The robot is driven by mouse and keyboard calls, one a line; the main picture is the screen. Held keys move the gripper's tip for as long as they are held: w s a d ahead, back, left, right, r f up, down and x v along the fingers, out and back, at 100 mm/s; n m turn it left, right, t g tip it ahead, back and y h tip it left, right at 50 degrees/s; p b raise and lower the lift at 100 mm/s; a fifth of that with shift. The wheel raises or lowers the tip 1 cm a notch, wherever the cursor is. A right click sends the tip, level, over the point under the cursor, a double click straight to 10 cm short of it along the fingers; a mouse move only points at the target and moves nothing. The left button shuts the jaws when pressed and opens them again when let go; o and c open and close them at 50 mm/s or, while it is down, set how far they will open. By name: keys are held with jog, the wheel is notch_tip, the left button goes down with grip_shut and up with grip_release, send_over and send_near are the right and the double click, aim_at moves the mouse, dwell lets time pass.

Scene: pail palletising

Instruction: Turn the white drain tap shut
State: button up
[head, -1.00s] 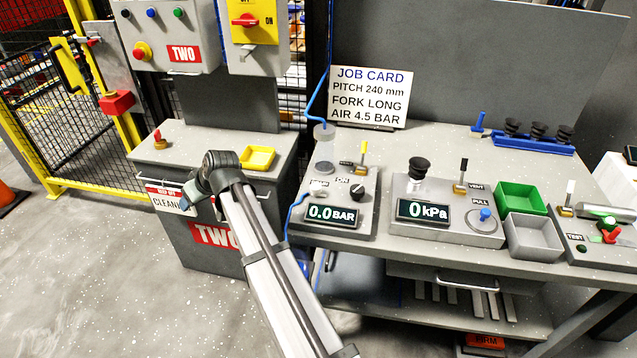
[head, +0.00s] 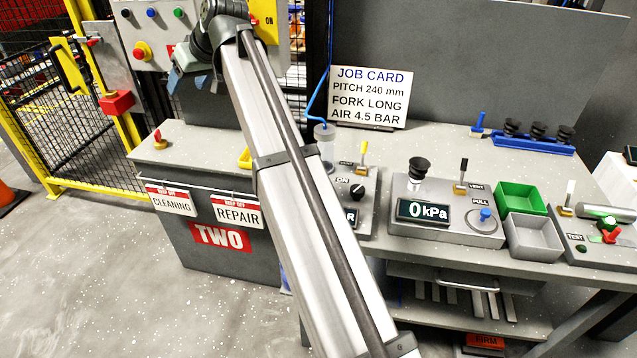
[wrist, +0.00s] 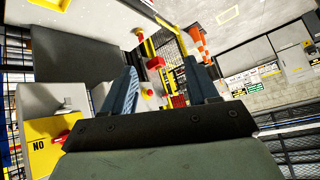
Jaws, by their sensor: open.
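A white-handled tap (head: 569,190) on a brass base stands at the right end of the grey bench, on the small panel marked TEST. Its handle points up. No drain label is readable on it. My gripper (head: 184,82) is far to the left, raised in front of the grey control boxes. In the wrist view my gripper (wrist: 166,88) has its two blue fingers spread with nothing between them. The tap does not show in the wrist view.
A yellow-handled tap (head: 363,150) and a black-handled VENT tap (head: 462,172) stand on the bench. Green (head: 520,197) and grey (head: 533,238) bins lie left of the white tap. My arm hides part of the left panel. A yellow switch plate (wrist: 45,145) is close to the gripper.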

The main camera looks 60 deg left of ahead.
jog(key=w+d+f+n+h, duration=0.25)
jog(key=w+d+f, duration=0.35)
jog(key=w, duration=0.3)
jog(key=w+d+f+n+h, duration=0.1)
jog(key=w+d+f+n, duration=0.2)
jog(key=w+d+f, duration=0.5)
jog(key=w+d+f+n+h, duration=0.2)
jog(key=w+d+f+n, duration=0.15)
jog(key=w, duration=0.75)
jog(key=shift+m, duration=0.3)
jog(key=x, duration=0.9)
jog(key=a+x, duration=0.1)
jog(key=x, duration=0.3)
jog(key=shift+w+f, duration=0.1)
jog(key=shift+f, duration=0.1)
jog(key=c, duration=1)
